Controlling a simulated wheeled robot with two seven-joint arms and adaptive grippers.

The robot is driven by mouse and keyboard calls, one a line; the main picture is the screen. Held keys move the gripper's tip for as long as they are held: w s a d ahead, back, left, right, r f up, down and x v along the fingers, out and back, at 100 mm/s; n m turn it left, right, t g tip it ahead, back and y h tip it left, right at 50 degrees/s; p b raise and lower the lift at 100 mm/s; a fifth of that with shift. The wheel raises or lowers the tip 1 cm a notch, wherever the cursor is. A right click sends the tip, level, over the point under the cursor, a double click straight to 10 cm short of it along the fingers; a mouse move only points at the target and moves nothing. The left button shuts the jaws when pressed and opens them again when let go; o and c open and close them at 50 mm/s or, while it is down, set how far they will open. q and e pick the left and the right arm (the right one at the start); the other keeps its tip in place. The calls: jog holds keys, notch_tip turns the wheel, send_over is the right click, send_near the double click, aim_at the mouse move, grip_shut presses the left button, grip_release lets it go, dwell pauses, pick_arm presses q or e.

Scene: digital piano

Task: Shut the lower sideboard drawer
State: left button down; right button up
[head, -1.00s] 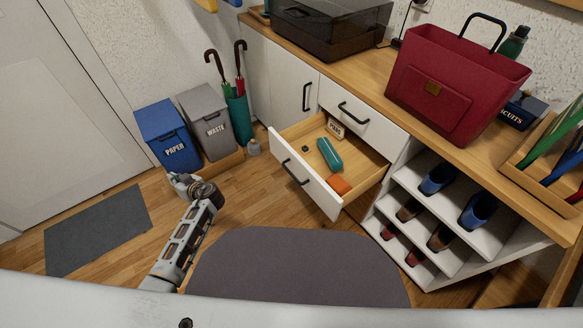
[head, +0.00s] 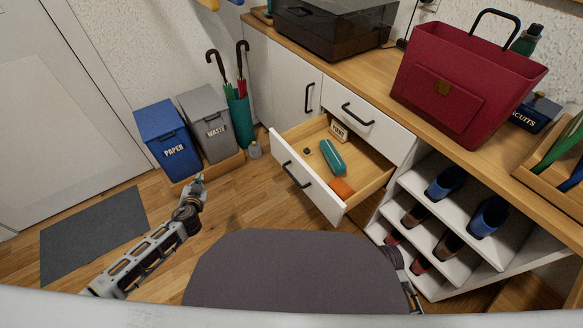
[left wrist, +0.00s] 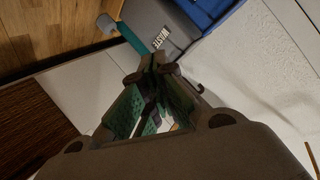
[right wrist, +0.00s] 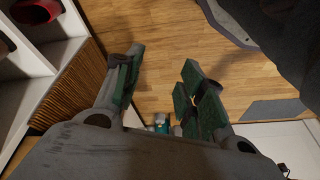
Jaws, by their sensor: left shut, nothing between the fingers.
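The lower sideboard drawer (head: 318,203) is pulled out, with its white front and black handle (head: 296,174) facing the lower left in the head view. Inside lie a teal case (head: 332,157), an orange item (head: 342,188) and a small labelled box (head: 338,129). My left gripper (head: 198,181) is shut and empty, left of the drawer front and apart from it. Its closed fingers show in the left wrist view (left wrist: 157,65). My right gripper (right wrist: 162,75) is open and empty in the right wrist view; in the head view only part of my right arm shows.
The upper drawer (head: 366,111) is shut. A blue paper bin (head: 168,140), a grey waste bin (head: 212,124) and an umbrella stand (head: 240,118) stand behind my left gripper. An open shoe rack (head: 440,212) is right of the drawer. Wooden floor lies clear before the drawer front.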

pick_arm(q)
jog(key=s+d+r+m+h, duration=0.2)
jog(key=d+r+m+h, duration=0.1)
jog(key=d+m+h, duration=0.3)
jog(key=s+d+r+m+g+h, duration=0.1)
jog(key=s+d+r+m+h, duration=0.2)
jog(key=d+m, duration=0.7)
jog(key=s+d+r+m+g+h, duration=0.1)
jog(key=d+r+m+h, duration=0.3)
jog(key=d+m+h, duration=0.4)
jog(key=shift+s+d+m+h, duration=0.3)
jog(key=shift+s+d+m, duration=0.2)
jog(key=shift+s+m, duration=0.35)
pick_arm(e)
notch_tip(320, 180, up, 6)
jog(key=shift+w+a, duration=0.3)
jog(key=shift+w, duration=0.15)
pick_arm(q)
jog(key=shift+d, duration=0.15)
pick_arm(e)
jog(key=shift+r, duration=0.1)
